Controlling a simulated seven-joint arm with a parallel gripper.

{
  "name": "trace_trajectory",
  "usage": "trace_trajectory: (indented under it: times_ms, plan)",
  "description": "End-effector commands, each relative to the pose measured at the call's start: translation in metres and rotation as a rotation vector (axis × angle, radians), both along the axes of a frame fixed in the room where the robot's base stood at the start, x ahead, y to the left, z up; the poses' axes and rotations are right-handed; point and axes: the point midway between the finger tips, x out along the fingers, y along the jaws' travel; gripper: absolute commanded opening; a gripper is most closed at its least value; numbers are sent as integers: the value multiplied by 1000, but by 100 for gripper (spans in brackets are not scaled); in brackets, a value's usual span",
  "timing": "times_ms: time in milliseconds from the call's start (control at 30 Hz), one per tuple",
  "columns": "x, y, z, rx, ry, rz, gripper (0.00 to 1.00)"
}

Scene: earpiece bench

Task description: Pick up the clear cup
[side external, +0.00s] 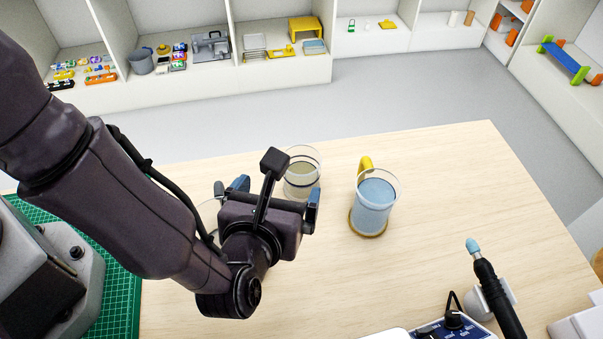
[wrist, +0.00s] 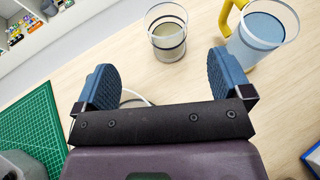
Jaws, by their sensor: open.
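A clear cup (side external: 302,168) with a dark band stands upright on the wooden table, just beyond my gripper; its lower part is partly hidden by a finger. In the wrist view the clear cup (wrist: 166,34) stands ahead of the gap between the fingers, nearer the right one. My gripper (side external: 277,193) is open with blue finger pads, and nothing shows held between them. The open fingers also show in the wrist view (wrist: 162,72).
A pale curved edge (wrist: 133,94) shows between the fingers; I cannot tell what it belongs to. A green cutting mat (side external: 122,300) lies at left. A soldering-type tool (side external: 495,290) and blue control box (side external: 455,325) are at front right.

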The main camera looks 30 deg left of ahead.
Motion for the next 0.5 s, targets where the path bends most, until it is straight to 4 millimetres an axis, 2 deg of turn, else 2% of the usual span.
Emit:
trace_trajectory:
  times_ms: [67,167,500]
  plan:
    - [-1,-4,-6,19,-1,-30,96]
    - [8,-2,-11,24,-2,-36,96]
    - [59,16,-33,20,-2,-32,96]
